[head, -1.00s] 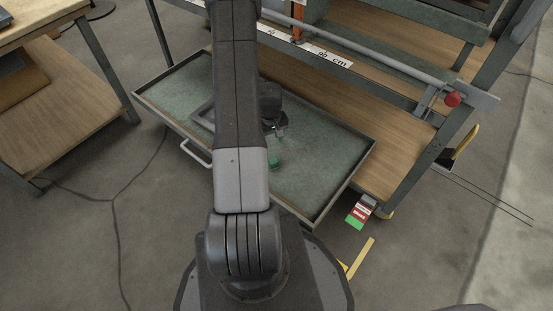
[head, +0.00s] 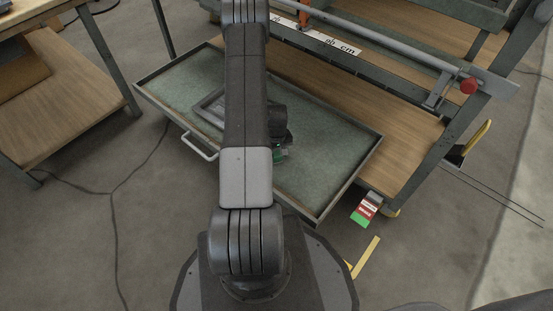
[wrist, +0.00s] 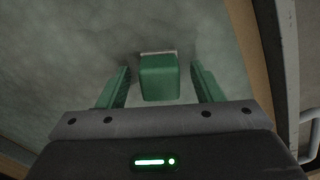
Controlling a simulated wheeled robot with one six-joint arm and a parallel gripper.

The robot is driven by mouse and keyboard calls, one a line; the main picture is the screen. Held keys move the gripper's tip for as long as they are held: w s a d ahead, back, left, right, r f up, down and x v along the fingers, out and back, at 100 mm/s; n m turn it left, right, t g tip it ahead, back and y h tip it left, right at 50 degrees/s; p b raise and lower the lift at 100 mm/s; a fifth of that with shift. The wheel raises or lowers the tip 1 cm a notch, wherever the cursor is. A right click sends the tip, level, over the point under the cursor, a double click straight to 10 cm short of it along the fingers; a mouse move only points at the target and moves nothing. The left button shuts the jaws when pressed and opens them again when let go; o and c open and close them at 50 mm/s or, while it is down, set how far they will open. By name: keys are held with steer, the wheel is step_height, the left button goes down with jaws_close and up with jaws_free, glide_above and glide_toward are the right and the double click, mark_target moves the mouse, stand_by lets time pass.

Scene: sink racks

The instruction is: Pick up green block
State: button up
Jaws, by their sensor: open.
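The green block (wrist: 160,78) shows in the wrist view, on the grey-green bottom of the open drawer (wrist: 75,45). My gripper (wrist: 160,82) is open, with one green finger on each side of the block and a gap to each. The block is not held. In the head view, my gripper (head: 280,153) is low over the drawer (head: 325,180), partly behind my arm. A little green shows there, but I cannot tell block from finger in that view.
A dark frame-like object (head: 210,104) lies in the drawer left of my arm. The drawer has raised walls and a front handle (head: 198,147). A wooden shelf (head: 340,95) is behind it. A wooden table (head: 60,95) stands at left. The drawer's right part is clear.

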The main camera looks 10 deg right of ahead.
mark_target(276, 153)
steer(key=c, duration=1.1)
step_height(276, 153, up, 10)
steer(key=p, duration=0.3)
steer(key=shift+c, duration=0.2)
